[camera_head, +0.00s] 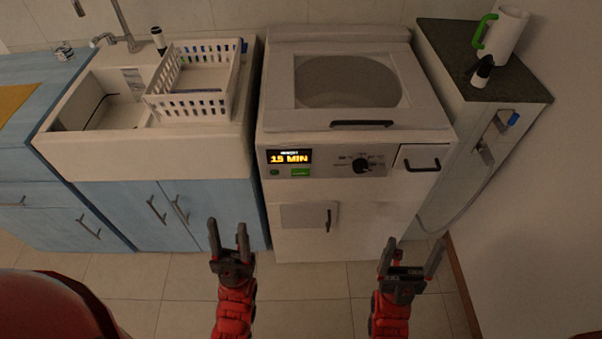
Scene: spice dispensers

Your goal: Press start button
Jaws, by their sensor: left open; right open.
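A white top-loading washing machine (235,222) is not what my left gripper touches; my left gripper (228,232) is open and empty in front of the blue cabinet. The washer's white front panel (325,190) stands behind and between my grippers. Its display (289,157) is lit and reads "15 MIN". A green button (300,172) sits below the display, with a small round green button (275,172) to its left. A dark dial (362,165) is to the right. My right gripper (412,255) is open and empty, low in front of the machine's right side. Both grippers are apart from the panel.
The lid (347,80) is closed. A sink (100,95) with a white basket (195,85) is at the left. A dark counter (465,60) with a green-handled white jug (503,35) is at the right. A hose (470,188) hangs by the right wall. The floor ahead is clear.

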